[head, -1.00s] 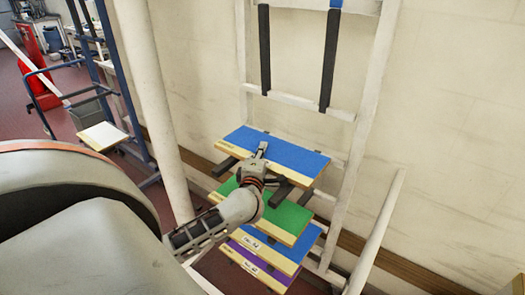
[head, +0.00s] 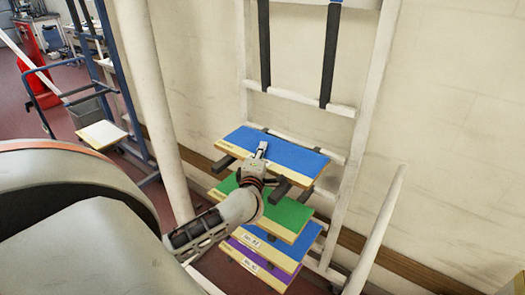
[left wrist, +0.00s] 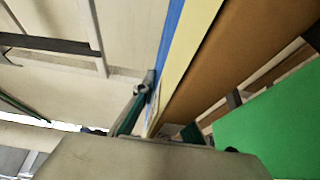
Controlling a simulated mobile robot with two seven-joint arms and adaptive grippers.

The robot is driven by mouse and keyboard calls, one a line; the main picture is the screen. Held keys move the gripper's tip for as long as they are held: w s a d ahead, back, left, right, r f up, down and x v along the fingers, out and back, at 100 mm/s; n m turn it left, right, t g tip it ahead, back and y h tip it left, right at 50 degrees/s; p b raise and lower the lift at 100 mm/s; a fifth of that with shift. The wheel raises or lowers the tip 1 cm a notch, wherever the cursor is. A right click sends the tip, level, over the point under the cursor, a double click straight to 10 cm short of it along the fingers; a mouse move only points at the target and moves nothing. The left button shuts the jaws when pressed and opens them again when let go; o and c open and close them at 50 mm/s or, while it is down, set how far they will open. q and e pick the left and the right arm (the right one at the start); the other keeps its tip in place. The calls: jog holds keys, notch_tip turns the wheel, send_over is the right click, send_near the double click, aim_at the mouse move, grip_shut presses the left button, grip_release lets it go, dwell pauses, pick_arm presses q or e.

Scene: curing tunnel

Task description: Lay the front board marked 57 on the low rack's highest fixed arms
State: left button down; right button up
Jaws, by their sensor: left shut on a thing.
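My left gripper (head: 262,151) is shut on the front edge of a blue-topped board (head: 295,157) with a pale yellow edge. The board is roughly level above dark arms (head: 282,189) of the white low rack (head: 356,130). I cannot tell whether it touches them. Its number is not readable. In the left wrist view, the fingers (left wrist: 143,105) are at the board's pale edge (left wrist: 190,57), and its brown underside shows. My right gripper is not in view.
Below are a green board (head: 290,216), another blue board (head: 290,250) and a purple board (head: 262,268). Longer dark arms (head: 329,60) are higher on the frame. A white post (head: 150,90) and a blue cart (head: 100,65) stand left.

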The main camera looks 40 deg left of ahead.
pick_arm(q)
jog(key=shift+f, duration=0.15)
jog(key=c, duration=2)
grip_release()
jog(key=shift+o, duration=0.2)
jog(key=shift+f, duration=0.1)
jog(key=shift+f, duration=0.1)
jog(key=v, duration=1.2)
